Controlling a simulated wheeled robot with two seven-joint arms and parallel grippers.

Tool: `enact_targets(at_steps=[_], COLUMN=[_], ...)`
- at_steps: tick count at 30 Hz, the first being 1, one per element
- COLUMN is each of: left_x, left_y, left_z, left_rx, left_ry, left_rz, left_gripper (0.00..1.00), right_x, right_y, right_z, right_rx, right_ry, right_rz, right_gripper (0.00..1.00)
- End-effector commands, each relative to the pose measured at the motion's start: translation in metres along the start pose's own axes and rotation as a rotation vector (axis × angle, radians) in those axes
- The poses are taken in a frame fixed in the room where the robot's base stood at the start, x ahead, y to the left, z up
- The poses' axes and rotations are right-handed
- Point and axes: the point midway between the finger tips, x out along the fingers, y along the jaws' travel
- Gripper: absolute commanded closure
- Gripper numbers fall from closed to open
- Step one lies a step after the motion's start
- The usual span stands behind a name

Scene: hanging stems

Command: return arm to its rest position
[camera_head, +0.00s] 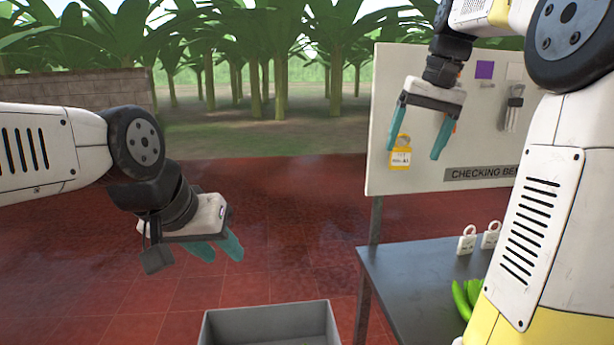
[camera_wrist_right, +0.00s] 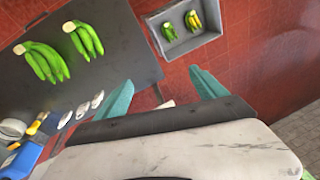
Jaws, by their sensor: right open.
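My right gripper (camera_head: 420,135) is raised in front of the white board in the head view. Its teal fingers are spread wide with nothing between them. The right wrist view also shows its fingers (camera_wrist_right: 163,92) apart and empty, above the floor and table. My left gripper (camera_head: 217,248) hangs at the left over the red floor, pointing down and right. I see nothing held in it, but its two teal fingers are seen at a slant, so their opening is unclear.
The white board (camera_head: 460,120) stands behind a dark table (camera_head: 400,280). The red floor between the arms is open.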

Motion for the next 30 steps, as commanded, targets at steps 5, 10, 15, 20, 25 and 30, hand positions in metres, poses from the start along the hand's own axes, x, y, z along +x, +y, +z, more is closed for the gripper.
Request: enact_targets(at_steps=[5, 10, 15, 20, 25, 30], left_x=[0.0, 0.0, 0.0, 0.0, 0.0, 0.0], left_y=[0.0, 0.0, 0.0, 0.0, 0.0, 0.0], left_z=[0.0, 0.0, 0.0, 0.0, 0.0, 0.0], left_rx=[0.0, 0.0, 0.0, 0.0, 0.0, 0.0], left_ry=[0.0, 0.0, 0.0, 0.0, 0.0, 0.0], left_rz=[0.0, 0.0, 0.0, 0.0, 0.0, 0.0], left_gripper=[0.64, 0.64, 0.64, 0.64, 0.64, 0.64], right_x=[0.012, 0.046, 0.084, 0.106, 0.111, 0.111], right_y=[-0.025, -0.041, -0.047, -0.049, -0.049, -0.049], right_z=[0.064, 0.133, 0.187, 0.211, 0.216, 0.215], right_rx=[-0.049, -0.097, -0.136, -0.152, -0.156, -0.155], right_ry=[0.118, 0.238, 0.332, 0.375, 0.384, 0.382], right_rz=[0.001, -0.007, -0.019, -0.027, -0.029, -0.029], right_gripper=[0.19, 0.19, 0.19, 0.19, 0.19, 0.19])
